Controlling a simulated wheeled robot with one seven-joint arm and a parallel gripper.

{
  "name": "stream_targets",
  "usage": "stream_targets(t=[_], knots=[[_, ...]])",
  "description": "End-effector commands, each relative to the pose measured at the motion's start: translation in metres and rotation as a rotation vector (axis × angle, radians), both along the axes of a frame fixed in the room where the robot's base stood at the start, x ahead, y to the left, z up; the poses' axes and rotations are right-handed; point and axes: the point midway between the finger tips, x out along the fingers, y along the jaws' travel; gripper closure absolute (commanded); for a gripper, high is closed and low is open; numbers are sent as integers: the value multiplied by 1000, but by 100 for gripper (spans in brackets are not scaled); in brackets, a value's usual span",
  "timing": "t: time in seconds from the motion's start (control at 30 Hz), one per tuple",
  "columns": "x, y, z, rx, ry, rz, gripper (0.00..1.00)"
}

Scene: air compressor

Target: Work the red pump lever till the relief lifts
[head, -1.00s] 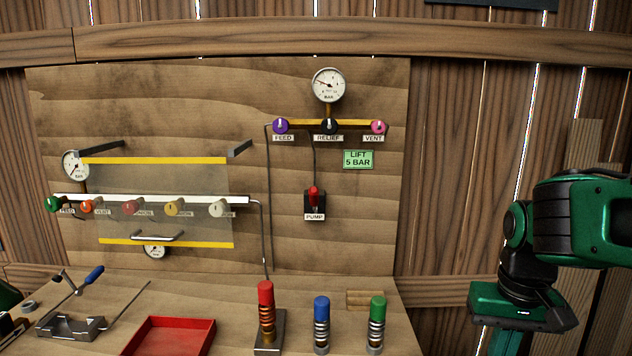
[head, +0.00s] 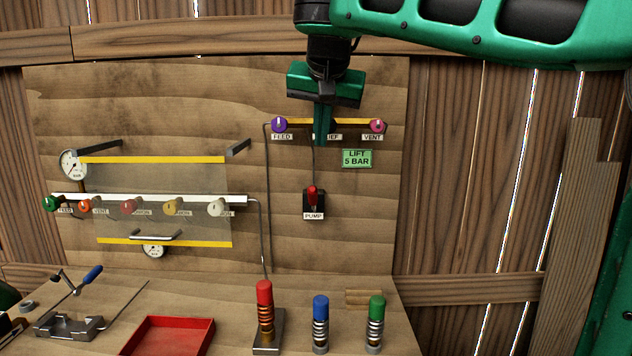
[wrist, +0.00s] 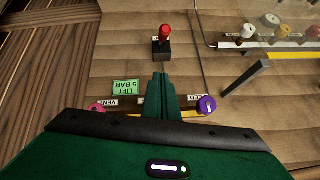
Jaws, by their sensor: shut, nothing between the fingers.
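The red pump lever (head: 312,194) stands up from its dark block on the wooden board, above the PUMP label (head: 313,216). In the wrist view the red lever (wrist: 166,33) is beyond my fingertips, with bare board between. My gripper (head: 322,140) is shut and empty, fingers pointing down, above the lever and in front of the RELIEF knob. It hides that knob and the gauge above it. The shut fingers also show in the wrist view (wrist: 162,80). The purple FEED knob (head: 280,125) and pink VENT knob (head: 377,126) flank the fingers.
A green LIFT 5 BAR sign (head: 357,158) is right of the fingers. A clear panel with yellow edges (head: 155,160) stands before other valves at left. Red, blue (head: 320,310) and green cartridges and a red tray (head: 170,335) are on the bench below.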

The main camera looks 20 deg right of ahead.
Motion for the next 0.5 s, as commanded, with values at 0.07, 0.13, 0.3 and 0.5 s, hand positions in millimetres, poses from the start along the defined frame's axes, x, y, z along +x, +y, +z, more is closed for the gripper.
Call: stream_targets(t=[0.07,0.13,0.3,0.5], knots=[[0,-1,0,-1,0,-1,100],[0,-1,0,0,0,-1,100],[1,-2,-2,-1,1,-2,100],[13,-6,-18,-3,4,-2,100]])
